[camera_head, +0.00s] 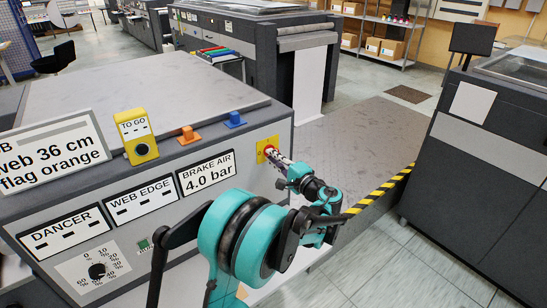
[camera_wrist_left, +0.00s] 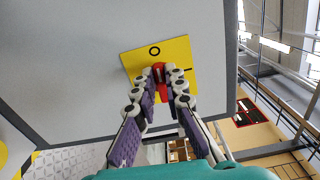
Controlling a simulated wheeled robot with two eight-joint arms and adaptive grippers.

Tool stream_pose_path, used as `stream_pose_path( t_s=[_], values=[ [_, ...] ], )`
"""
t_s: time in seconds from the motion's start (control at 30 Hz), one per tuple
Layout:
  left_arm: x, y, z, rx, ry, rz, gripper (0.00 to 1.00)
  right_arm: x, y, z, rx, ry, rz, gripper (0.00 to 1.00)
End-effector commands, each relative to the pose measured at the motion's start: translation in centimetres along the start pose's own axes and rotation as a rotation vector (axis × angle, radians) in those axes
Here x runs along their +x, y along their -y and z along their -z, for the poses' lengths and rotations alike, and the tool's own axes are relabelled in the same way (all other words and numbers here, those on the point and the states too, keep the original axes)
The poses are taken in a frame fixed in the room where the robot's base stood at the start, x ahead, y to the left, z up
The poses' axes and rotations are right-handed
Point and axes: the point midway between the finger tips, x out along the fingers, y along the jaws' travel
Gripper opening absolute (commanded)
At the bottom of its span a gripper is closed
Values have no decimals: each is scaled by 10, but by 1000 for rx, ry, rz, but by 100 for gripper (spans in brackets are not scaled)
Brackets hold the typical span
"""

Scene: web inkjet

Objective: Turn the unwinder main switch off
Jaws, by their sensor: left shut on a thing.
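The unwinder main switch is a red handle (camera_wrist_left: 158,72) on a yellow plate (camera_wrist_left: 134,63), with a black ring mark above it and a black bar mark to its right in the left wrist view. The visible part of the handle appears to run toward the ring mark, but fingers cover some of it. In the head view the yellow plate (camera_head: 262,157) sits at the right end of the unwinder's front panel. My left gripper (camera_head: 273,156) reaches it and is shut on the red handle; its fingertips (camera_wrist_left: 160,78) flank it. My right gripper is out of view.
The unwinder (camera_head: 150,90) carries labels, a dial (camera_head: 97,270), a yellow TO GO box (camera_head: 136,138) and orange (camera_head: 188,135) and blue (camera_head: 235,120) blocks. A dark machine (camera_head: 480,140) stands at right. Yellow-black tape (camera_head: 378,190) edges the floor plate between them.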

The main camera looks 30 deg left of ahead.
Motion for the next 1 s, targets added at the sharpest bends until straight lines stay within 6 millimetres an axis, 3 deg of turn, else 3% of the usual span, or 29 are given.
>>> stream_pose_path(
  t_s=[0.7,0.73,0.8,1.0],
  values=[
    [0,-2,0,-71,0,-3,0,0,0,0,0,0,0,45],
    [0,-2,0,-71,0,-3,19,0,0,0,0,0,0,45],
    [0,-2,0,-71,0,-3,32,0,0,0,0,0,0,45],
    [0,-2,0,-70,0,-2,32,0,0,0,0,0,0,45]
  ],
)
